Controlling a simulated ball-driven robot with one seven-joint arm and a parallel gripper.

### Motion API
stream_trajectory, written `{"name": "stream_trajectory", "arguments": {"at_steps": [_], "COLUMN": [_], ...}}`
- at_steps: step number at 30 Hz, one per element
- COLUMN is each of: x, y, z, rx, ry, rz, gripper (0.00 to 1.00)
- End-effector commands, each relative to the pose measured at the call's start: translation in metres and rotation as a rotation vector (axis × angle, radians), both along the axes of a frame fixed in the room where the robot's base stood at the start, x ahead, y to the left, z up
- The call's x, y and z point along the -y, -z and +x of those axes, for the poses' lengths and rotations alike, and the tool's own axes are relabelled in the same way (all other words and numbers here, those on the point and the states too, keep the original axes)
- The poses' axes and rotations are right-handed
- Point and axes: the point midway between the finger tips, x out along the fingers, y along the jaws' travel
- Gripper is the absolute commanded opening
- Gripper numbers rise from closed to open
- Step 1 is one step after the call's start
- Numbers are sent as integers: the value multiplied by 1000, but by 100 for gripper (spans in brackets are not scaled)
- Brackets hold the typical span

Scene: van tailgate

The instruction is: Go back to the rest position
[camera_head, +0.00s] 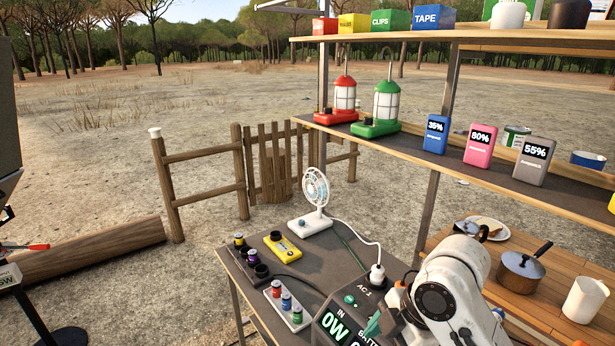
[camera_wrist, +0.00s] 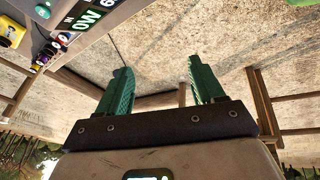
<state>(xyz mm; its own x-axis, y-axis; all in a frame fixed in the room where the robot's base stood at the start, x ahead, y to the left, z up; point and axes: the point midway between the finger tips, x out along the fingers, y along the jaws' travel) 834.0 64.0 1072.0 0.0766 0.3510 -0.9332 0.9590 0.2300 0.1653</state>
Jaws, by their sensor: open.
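My gripper shows in the wrist view (camera_wrist: 158,88) with its two green fingers spread apart and nothing between them. Bare ground and a wooden fence rail lie beyond the fingers. In the head view my white arm (camera_head: 452,290) stands at the lower right, in front of the table with the power unit (camera_head: 340,322). One green finger (camera_head: 372,326) shows near the power unit's display, which reads 0W. I cannot tell from this view whether it touches the unit. The rest of the gripper is hidden behind the arm.
A white fan (camera_head: 316,200), a yellow device (camera_head: 283,247) and small coloured jars stand on the table. A shelf at the right holds a red lantern (camera_head: 343,98), a green lantern (camera_head: 385,102) and several power banks. A pot (camera_head: 520,272) and white jug (camera_head: 584,299) stand right of my arm.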

Motion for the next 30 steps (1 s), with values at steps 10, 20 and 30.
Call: {"name": "stream_trajectory", "arguments": {"at_steps": [10, 20, 30], "x": [-26, 33, 128], "y": [65, 160, 201], "z": [-50, -164, -289], "rx": [-142, -340, -332], "ry": [610, 1302, 1818], "rz": [223, 171, -64], "gripper": [68, 68, 68]}}
